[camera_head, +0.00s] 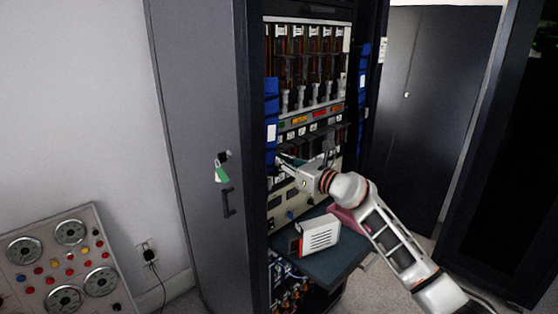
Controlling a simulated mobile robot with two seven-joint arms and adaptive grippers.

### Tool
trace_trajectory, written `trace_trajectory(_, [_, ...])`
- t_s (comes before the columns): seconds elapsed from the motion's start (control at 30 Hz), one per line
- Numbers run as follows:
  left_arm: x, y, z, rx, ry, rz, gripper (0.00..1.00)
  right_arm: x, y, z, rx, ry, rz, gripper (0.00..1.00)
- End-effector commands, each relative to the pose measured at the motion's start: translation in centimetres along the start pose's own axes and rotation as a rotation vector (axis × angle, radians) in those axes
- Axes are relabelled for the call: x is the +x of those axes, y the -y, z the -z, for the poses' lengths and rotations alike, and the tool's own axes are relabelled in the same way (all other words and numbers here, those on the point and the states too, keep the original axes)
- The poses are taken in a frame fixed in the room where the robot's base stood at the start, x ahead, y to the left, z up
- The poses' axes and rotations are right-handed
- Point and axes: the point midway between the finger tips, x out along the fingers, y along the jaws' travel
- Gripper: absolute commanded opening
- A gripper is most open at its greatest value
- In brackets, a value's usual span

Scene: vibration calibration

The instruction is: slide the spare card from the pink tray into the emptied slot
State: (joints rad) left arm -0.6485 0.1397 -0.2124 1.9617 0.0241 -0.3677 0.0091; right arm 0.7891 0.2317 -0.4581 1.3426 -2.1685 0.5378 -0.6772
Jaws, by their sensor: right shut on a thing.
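My right gripper (290,169) is at the front of the rack, with its arm coming in from the lower right. It is shut on a thin greenish card (287,159), which lies largely hidden by the gripper at the left part of the lower card row (322,141). How far the card is inside a slot cannot be told. The pink tray (346,220) is on the pull-out shelf (335,262), partly behind my right arm; its inside is mostly hidden. My left gripper is not in view.
The dark cabinet door (205,120) with a green tag stands open at the left. Blue bins (271,120) flank the opening. A gauge panel (62,265) is at lower left.

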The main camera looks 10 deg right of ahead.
Motion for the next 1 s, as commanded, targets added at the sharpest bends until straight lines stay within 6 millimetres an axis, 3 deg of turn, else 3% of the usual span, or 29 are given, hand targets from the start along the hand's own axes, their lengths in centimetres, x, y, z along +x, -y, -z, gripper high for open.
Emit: trace_trajectory(1.0, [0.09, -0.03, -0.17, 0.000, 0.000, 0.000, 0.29, 0.99, -0.02, -0.19, -0.001, 0.004, 0.000, 0.00])
